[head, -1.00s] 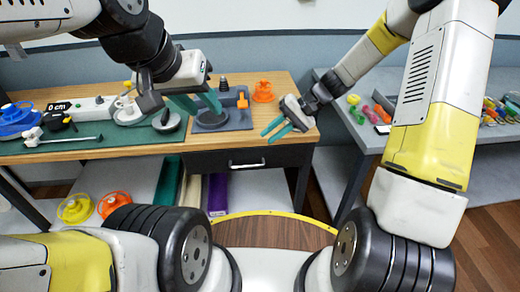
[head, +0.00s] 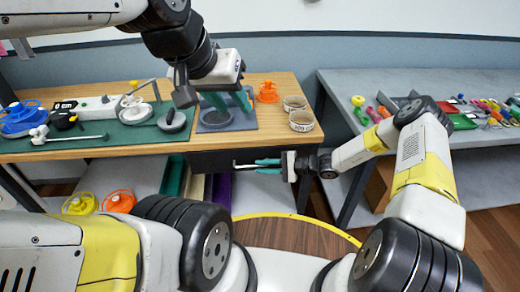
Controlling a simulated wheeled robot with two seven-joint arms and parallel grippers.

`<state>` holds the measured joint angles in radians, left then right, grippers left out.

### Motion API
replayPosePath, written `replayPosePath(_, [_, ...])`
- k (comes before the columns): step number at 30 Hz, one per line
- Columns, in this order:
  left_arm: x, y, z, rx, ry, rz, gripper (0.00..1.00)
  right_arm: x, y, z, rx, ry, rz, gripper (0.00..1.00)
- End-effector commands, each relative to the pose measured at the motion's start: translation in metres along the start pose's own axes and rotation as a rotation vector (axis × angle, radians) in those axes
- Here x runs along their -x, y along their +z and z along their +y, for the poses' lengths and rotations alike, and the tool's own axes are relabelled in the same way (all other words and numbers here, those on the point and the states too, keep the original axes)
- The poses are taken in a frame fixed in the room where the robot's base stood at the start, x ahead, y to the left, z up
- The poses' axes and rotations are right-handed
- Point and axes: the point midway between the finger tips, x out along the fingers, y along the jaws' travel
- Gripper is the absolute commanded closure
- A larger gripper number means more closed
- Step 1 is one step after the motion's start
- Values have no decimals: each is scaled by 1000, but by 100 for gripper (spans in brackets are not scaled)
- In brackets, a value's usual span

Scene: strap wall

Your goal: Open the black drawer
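The black drawer (head: 212,160) is under the wooden table's front edge and looks closed. Its pale bar handle (head: 241,165) shows in part, left of my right gripper. My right gripper (head: 257,166) lies level in front of the drawer, pointing left. Its teal fingers are apart, one above the other, at the right part of the handle. I cannot tell whether they touch it. My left gripper (head: 230,104) is above the table over a grey fixture (head: 226,122), with its teal fingers apart and nothing seen between them.
The wooden table (head: 284,83) holds an orange part (head: 267,92), two pale round containers (head: 302,121) near the right edge, and a green mat (head: 143,137) with tools. A grey table (head: 355,85) with small coloured items stands right. Bins and rings sit below the wooden table.

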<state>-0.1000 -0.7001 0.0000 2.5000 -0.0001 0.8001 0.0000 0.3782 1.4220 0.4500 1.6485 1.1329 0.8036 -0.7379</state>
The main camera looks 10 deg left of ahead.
Motion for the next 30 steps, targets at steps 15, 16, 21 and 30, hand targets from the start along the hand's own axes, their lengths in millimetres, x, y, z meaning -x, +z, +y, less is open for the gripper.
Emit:
replayPosePath(15, [0,0,0,0,0,0,64,-45,0,0,1,1,0,80])
replayPosePath(16, [0,0,0,0,0,0,64,-45,0,0,1,1,0,80])
replayPosePath(21, [0,0,0,0,0,0,64,-45,0,0,1,1,0,94])
replayPosePath(30, [0,0,0,0,0,0,64,-45,0,0,1,1,0,100])
